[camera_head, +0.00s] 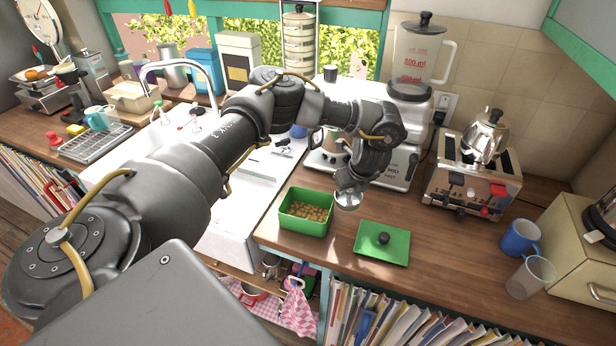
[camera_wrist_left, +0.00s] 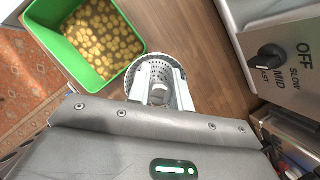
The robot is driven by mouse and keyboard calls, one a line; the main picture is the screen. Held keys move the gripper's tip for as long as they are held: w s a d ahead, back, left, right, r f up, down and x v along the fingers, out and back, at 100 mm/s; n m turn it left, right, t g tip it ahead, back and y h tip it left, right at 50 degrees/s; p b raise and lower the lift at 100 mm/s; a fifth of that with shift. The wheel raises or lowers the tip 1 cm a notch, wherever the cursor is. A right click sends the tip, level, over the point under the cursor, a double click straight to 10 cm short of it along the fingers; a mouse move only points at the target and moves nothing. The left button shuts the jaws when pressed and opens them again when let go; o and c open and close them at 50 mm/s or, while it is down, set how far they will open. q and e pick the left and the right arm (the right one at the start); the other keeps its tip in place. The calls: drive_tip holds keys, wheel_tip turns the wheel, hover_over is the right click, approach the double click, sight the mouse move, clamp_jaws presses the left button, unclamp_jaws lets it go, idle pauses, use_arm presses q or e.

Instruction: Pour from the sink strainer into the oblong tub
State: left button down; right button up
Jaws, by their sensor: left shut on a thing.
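The oblong tub (camera_head: 291,224) is green and open, on the wooden counter, with many small round yellow-brown pieces inside. It also shows at the upper left of the left wrist view (camera_wrist_left: 50,45). My left gripper (camera_head: 349,187) is just right of the tub, shut on the sink strainer (camera_head: 347,201), a small shiny metal cup. In the left wrist view the strainer (camera_wrist_left: 137,68), with its holes, lies between and behind the fingers (camera_wrist_left: 158,88), close beside the tub's right corner. The fingers hide part of it, and I cannot tell whether anything is in it. My right gripper is out of view.
A green lid with a dark knob (camera_head: 382,244) lies right of the tub. A blender (camera_head: 410,75) stands behind the gripper, and a toaster (camera_head: 472,180) with a kettle is to the right. A blue mug (camera_head: 520,238) and a glass (camera_head: 530,277) stand farther right. The sink is left.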

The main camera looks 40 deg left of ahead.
use_arm(q)
drive_tip(key=shift+s+a+r, duration=0.15)
drive_tip(key=shift+s+a, duration=0.05)
drive_tip(key=shift+r, duration=0.1)
drive_tip(key=shift+w+d+r, duration=0.1)
drive_tip(key=shift+w+r, duration=0.1)
drive_tip(key=shift+r, duration=0.8)
drive_tip(key=shift+s+r, duration=0.15)
drive_tip(key=shift+r, duration=0.25)
drive_tip(key=shift+a, duration=0.2)
